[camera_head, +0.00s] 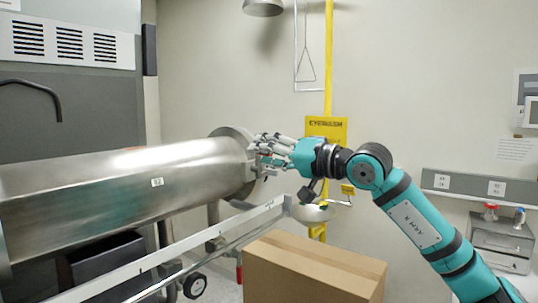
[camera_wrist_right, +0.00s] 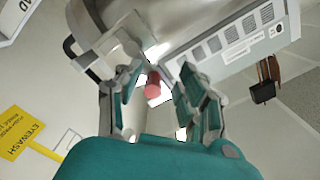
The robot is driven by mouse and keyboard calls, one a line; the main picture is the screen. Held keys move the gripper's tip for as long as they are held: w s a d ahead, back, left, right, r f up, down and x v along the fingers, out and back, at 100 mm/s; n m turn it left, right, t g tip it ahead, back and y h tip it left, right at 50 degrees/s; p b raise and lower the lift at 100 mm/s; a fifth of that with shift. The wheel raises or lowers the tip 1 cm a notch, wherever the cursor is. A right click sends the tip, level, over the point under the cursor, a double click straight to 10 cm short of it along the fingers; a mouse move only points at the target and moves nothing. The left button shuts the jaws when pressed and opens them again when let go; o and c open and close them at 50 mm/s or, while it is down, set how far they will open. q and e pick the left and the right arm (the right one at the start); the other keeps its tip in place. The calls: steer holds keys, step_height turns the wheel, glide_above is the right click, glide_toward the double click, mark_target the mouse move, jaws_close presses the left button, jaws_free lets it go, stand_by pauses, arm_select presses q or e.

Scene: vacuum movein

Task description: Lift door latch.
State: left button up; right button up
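The large metal cylinder (camera_head: 110,185) lies across the left of the head view, with a round door (camera_head: 232,135) at its right end. My right gripper (camera_head: 264,154) is at this door, in front of its face. In the right wrist view, a short red cylindrical grip (camera_wrist_right: 153,84), apparently the door latch's handle, shows between the spread fingers of my right gripper (camera_wrist_right: 158,76). The fingers look open, with gaps on both sides of the grip. In the head view the fingers hide the latch. My left gripper is not in view.
A cardboard box (camera_head: 315,265) stands below my right arm. A metal rail (camera_head: 190,248) runs diagonally below the cylinder. A yellow eyewash station (camera_head: 327,127) with a bowl is on the wall behind the gripper. A grey device (camera_head: 500,238) stands at the right.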

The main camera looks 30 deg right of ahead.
steer(key=shift+s+d, duration=0.15)
steer(key=v, duration=1.1)
steer(key=shift+s, duration=0.35)
stand_by(0.3)
